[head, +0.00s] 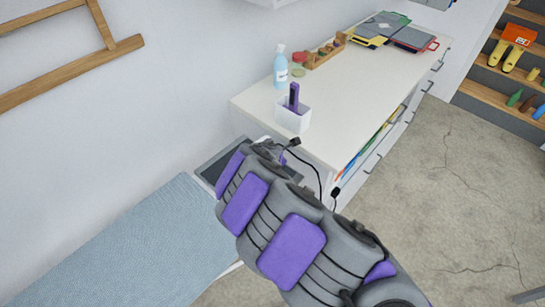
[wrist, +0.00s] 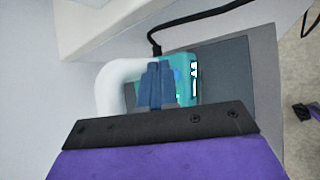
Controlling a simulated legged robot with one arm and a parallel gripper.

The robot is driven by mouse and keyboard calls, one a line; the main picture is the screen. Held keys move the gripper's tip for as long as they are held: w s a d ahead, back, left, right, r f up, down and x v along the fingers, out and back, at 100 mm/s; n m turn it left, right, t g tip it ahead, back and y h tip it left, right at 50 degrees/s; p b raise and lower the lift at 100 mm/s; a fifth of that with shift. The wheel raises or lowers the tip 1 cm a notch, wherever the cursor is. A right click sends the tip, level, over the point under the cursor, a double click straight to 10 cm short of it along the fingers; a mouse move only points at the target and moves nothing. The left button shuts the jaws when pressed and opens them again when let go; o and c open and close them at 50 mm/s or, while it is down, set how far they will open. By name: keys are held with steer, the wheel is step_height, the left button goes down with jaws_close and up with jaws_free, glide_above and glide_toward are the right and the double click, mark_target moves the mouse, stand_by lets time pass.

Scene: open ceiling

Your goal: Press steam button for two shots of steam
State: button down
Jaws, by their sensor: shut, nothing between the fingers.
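A teal appliance (wrist: 185,68) with a curved white handle (wrist: 115,85) shows in the wrist view, on a dark grey flat surface (wrist: 232,75). White marks run along its right side, and a bluish spot shows beside my fingers. No steam button can be made out clearly. My gripper (wrist: 160,68) is shut and empty, with its blue-grey fingers in front of the appliance. I cannot tell whether they touch it. In the head view my arm hides the appliance and gripper; only part of the dark surface (head: 215,165) shows.
A black cord (wrist: 200,18) runs from the appliance to the upper right. A white cabinet (head: 245,108) stands close behind, holding a bottle (head: 280,68) and a white cup (head: 293,118). Concrete floor (head: 440,185) is open at right.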

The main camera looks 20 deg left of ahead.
steer(key=shift+f, duration=0.4)
stand_by(0.3)
steer(key=shift+r, duration=0.15)
steer(key=shift+r+p, duration=0.7)
step_height(320, 180, up, 5)
steer(key=p, duration=0.5)
stand_by(0.4)
stand_by(2.3)
